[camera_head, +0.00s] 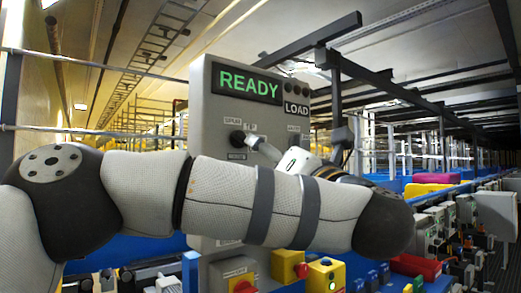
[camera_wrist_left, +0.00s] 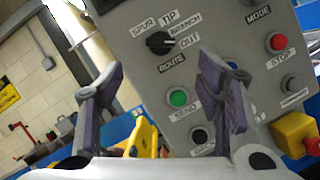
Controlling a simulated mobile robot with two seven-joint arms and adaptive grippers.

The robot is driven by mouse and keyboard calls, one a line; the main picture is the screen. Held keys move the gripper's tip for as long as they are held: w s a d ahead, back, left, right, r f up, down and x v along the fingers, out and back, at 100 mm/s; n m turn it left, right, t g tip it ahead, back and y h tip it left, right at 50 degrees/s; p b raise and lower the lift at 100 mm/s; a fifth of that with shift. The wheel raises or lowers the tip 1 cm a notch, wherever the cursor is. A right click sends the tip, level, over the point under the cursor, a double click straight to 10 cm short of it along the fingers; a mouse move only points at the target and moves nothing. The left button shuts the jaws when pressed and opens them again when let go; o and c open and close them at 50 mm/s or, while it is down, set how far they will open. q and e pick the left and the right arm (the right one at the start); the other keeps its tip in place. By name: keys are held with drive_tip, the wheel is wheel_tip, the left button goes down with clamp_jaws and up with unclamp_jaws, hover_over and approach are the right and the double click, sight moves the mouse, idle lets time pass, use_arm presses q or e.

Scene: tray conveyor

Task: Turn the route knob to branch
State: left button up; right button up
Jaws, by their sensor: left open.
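The route knob (camera_wrist_left: 160,42) is a black round knob on a grey control panel (camera_wrist_left: 215,20), with labels SPUR, TIP, BRANCH and OUT around it and ROUTE below. I cannot tell for sure which label its pointer faces. In the head view the knob (camera_head: 238,138) sits on the panel's front, below the green READY display (camera_head: 247,82). My left gripper (camera_wrist_left: 165,72) is open and empty; its two purple-grey fingers frame the knob from in front, apart from it. In the head view the left arm crosses the panel and hides its lower middle. My right gripper is not in view.
Below the knob are a green SEND button (camera_wrist_left: 179,98) and a black button (camera_wrist_left: 199,135). A red STOP button (camera_wrist_left: 278,43) is to the right. A yellow box with a red button (camera_wrist_left: 297,133) juts out at lower right.

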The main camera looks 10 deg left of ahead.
sight(244, 139)
use_arm(q)
drive_tip(key=x, duration=1.1)
drive_tip(key=shift+w+f, duration=0.1)
drive_tip(key=c, duration=1.2)
